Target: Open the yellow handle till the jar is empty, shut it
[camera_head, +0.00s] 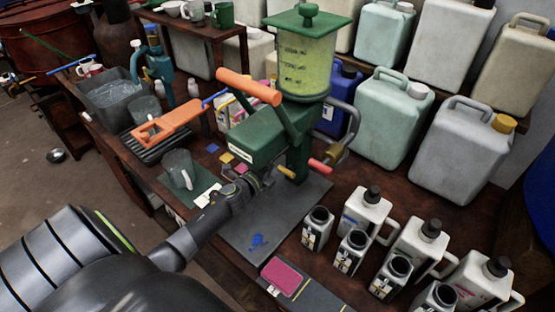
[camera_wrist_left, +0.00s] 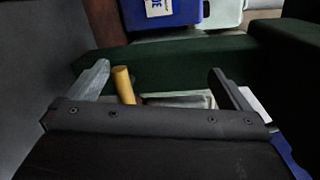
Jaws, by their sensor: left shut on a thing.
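The jar (camera_head: 305,68) is clear with a green lid and sits on top of the green machine (camera_head: 262,145). Yellow-green contents show behind its marks; their exact level is unclear. The yellow handle (camera_head: 287,173) sticks out low on the machine; it also shows in the left wrist view (camera_wrist_left: 123,85) beside the left-hand finger. My left gripper (camera_head: 262,180) is at the machine's foot, shut on the yellow handle, though the fingers (camera_wrist_left: 160,88) look well apart in the wrist view. The grip's contact is hard to see. My right gripper is not in view.
An orange lever (camera_head: 248,87) and a red handle (camera_head: 320,166) stick out of the machine. A glass mug (camera_head: 179,168) stands left of my gripper. Several small bottles (camera_head: 365,215) stand at the front right, with large canisters (camera_head: 390,115) behind. A grey tub (camera_head: 112,98) is at left.

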